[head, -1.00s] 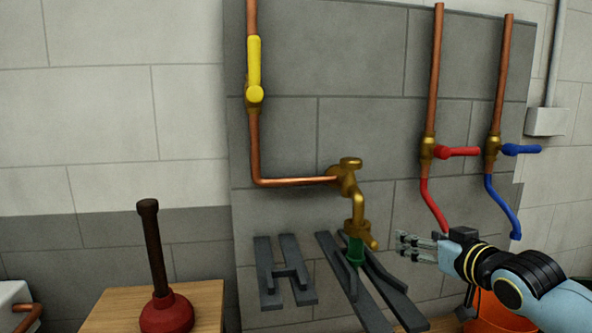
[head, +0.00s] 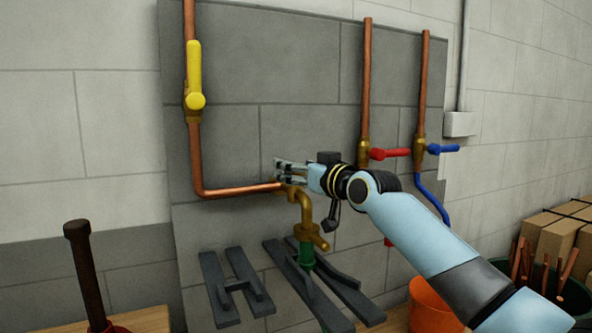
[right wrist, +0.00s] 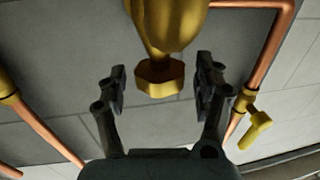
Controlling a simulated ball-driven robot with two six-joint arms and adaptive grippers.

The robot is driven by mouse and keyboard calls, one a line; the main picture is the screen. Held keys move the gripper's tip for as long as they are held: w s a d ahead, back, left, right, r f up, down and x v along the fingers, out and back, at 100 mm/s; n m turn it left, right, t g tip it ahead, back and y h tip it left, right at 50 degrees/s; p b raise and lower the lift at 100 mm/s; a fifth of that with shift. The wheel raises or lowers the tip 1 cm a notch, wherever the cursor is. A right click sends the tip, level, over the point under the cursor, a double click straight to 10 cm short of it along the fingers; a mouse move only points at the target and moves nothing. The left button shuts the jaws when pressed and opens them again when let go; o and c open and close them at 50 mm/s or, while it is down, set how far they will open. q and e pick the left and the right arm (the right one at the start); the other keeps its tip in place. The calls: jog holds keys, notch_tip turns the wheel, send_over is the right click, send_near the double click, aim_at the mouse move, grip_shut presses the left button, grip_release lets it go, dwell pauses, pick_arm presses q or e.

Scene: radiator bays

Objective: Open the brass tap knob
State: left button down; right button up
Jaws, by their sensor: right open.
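The brass tap (head: 306,208) sits on the wall at the end of a horizontal copper pipe, with a green fitting (head: 306,254) below its spout. My right gripper (head: 282,170) is at the top of the tap and hides the knob in the head view. In the right wrist view, the faceted brass knob (right wrist: 160,78) shows between the two fingers of my right gripper (right wrist: 160,82). The fingers are open, with a gap visible on each side of the knob. My left gripper is not in view.
A yellow-handled valve (head: 195,75) is at upper left. Valves with red (head: 390,154) and blue (head: 442,149) levers are on the right. Dark grey brackets (head: 236,285) stand below. An orange bucket (head: 432,305), cardboard boxes (head: 555,240) and a plunger (head: 86,270) are around.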

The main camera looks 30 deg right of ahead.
jog(key=shift+w, duration=0.25)
jog(key=shift+c, duration=0.2)
